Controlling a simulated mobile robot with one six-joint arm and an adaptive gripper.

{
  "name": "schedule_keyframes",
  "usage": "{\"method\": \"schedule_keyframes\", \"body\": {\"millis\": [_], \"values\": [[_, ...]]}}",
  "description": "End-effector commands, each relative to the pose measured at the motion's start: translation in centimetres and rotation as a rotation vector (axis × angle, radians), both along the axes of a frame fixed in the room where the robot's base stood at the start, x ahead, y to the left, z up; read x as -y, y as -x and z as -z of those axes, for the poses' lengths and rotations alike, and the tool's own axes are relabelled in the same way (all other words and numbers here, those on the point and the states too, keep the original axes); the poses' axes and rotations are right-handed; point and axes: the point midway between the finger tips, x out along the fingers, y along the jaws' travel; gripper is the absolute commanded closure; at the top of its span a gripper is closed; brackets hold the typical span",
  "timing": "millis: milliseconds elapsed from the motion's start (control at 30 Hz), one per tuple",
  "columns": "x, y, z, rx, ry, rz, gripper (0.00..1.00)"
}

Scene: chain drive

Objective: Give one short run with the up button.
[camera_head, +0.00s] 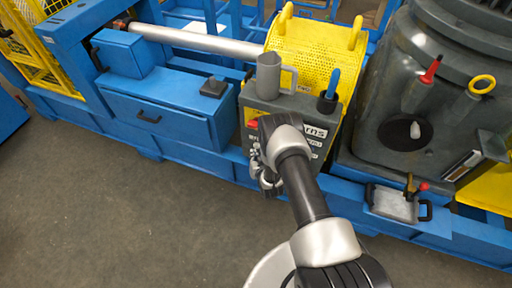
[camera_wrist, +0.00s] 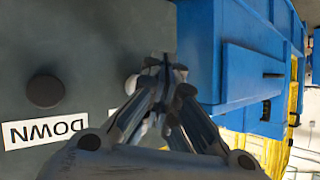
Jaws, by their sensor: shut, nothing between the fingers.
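A grey control box (camera_head: 339,118) stands in front of the yellow mesh guard in the head view; my arm hides much of its face. In the wrist view the grey panel (camera_wrist: 85,35) shows a dark round button (camera_wrist: 45,91) above an upside-down DOWN label (camera_wrist: 45,131). A pale round button (camera_wrist: 131,84) shows beside my gripper (camera_wrist: 165,65), partly covered by a finger; its label is hidden, so I cannot read whether it is the up button. My gripper (camera_head: 268,180) is shut and empty, fingertips close to the panel. I cannot tell whether they touch it.
A blue cabinet (camera_head: 165,110) lies to the left and a large grey housing (camera_head: 425,80) to the right. The floor (camera_head: 120,220) in front is clear.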

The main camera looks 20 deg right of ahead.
Motion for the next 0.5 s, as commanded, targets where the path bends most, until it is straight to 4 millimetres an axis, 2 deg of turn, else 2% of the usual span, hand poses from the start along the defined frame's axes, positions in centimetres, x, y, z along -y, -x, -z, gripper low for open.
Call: {"method": "schedule_keyframes", "body": {"millis": [500], "values": [[0.30,-0.40,-0.02,0.001,0.000,0.000,1.00]]}}
